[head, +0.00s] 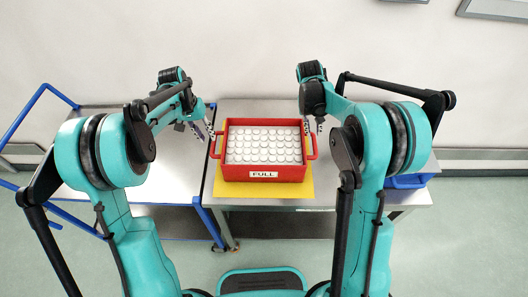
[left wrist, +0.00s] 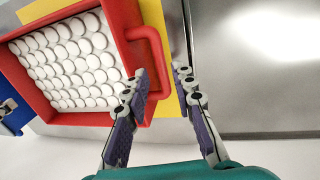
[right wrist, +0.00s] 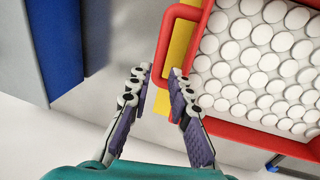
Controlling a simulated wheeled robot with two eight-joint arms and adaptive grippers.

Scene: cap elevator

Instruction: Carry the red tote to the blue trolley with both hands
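The red tote (head: 264,173) is full of white caps and carries a "FULL" label on its front. It rests on a yellow mat (head: 262,194) on a grey table. The blue trolley (head: 150,190) stands left of the table.
The grey table (head: 270,112) has bare room around the mat. A blue bin (head: 408,181) sits at the table's right end, partly behind my right arm. The trolley's metal top (head: 165,222) looks empty where visible. A white wall stands behind.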

